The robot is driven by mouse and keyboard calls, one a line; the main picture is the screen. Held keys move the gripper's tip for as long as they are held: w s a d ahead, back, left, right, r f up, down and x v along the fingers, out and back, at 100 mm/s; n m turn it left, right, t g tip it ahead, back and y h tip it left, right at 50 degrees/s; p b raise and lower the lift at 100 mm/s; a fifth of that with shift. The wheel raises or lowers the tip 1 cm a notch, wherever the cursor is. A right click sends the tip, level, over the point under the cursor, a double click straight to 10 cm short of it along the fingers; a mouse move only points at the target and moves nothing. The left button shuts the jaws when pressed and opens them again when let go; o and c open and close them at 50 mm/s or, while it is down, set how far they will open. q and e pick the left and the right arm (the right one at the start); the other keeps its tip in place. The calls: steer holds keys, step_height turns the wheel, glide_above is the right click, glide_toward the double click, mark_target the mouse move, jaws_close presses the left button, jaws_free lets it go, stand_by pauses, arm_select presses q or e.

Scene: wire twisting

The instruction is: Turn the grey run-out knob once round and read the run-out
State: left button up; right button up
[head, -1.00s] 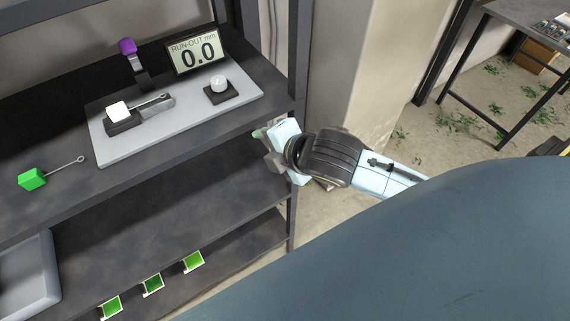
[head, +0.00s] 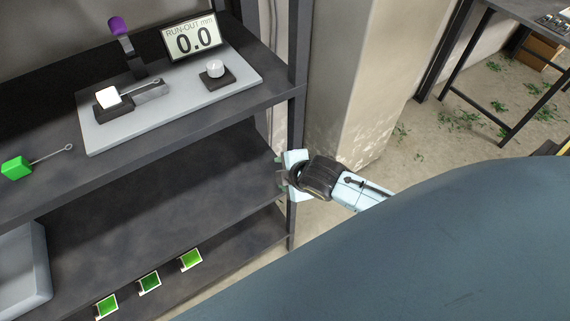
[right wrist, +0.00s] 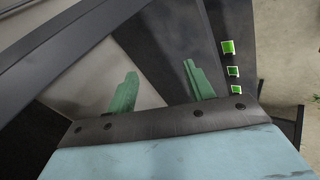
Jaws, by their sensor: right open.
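The grey run-out knob (head: 214,69) sits on a small dark block at the right end of the pale base plate (head: 165,118) on the upper shelf. A white block (head: 109,96) with a looped wire rests in a dark holder on the plate. A purple-topped lever (head: 118,26) stands behind it. My right gripper (head: 280,172) is beside the shelf's right post, below the upper shelf and away from the knob. Its green fingers (right wrist: 158,88) are apart and empty in the right wrist view. My left gripper is not in view.
A green block (head: 17,167) with a looped wire lies on the upper shelf, left of the plate. The shelf's right post (head: 294,110) stands close to my right gripper.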

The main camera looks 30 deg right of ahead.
steer(key=shift+s+d+f, duration=0.1)
steer(key=shift+d+f, duration=0.1)
steer(key=shift+f, duration=0.55)
